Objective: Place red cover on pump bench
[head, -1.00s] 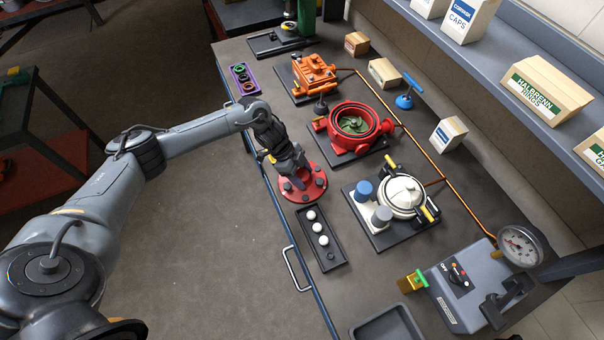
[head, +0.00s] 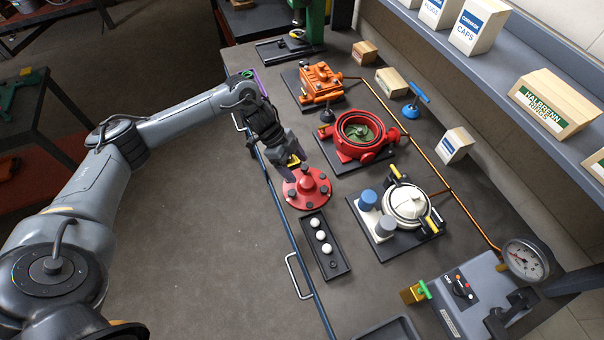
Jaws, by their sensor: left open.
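The red cover (head: 308,188), a round flange with dark bolts around its rim and a raised knob, lies on the bench (head: 400,268) near its left edge. My left gripper (head: 293,168) is open just above and behind the cover, apart from it as far as I can tell. The red pump body (head: 357,137) stands on a dark plate to the upper right of the cover. Its top is open and a green impeller shows inside. My right gripper is not in view.
A black tray with white balls (head: 325,246) lies just below the cover. A white pump (head: 407,203) stands to the right, an orange pump (head: 320,82) farther back. A grey gauge unit (head: 465,290) is at lower right. Boxes stand along the shelf (head: 480,70).

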